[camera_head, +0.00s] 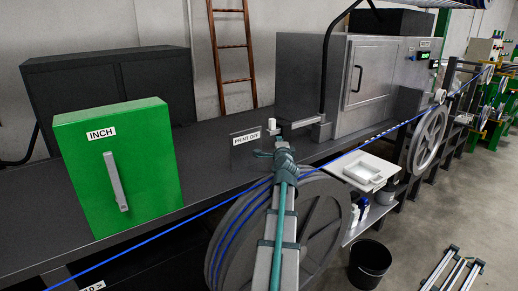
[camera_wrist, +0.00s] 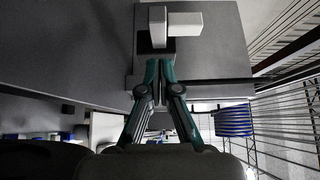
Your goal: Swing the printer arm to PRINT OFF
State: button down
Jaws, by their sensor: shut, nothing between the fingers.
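The printer arm (camera_head: 303,124) is a grey bar ending in a small upright white knob (camera_head: 271,126), beside a dark plate marked PRINT OFF (camera_head: 246,139). My gripper (camera_head: 282,150) is shut and empty just below and in front of the knob, near the right edge of the plate. In the wrist view my gripper's teal fingers (camera_wrist: 159,78) are together. Their tips are close to a pale block (camera_wrist: 180,24) with a grey upright part, which looks like the arm's end. I cannot tell whether they touch it.
A blue cable (camera_head: 140,243) runs diagonally past a large grey wheel (camera_head: 320,215) under my arm. A green box marked INCH (camera_head: 118,165) stands on the dark bench at left. A grey cabinet (camera_head: 345,85) stands behind the printer arm. A black bucket (camera_head: 370,262) is on the floor.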

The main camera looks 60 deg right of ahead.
jog(key=w+a+p, duration=0.4)
jog(key=w+a, duration=0.3)
dwell(0.3)
jog(key=shift+a, duration=0.1)
dwell(0.3)
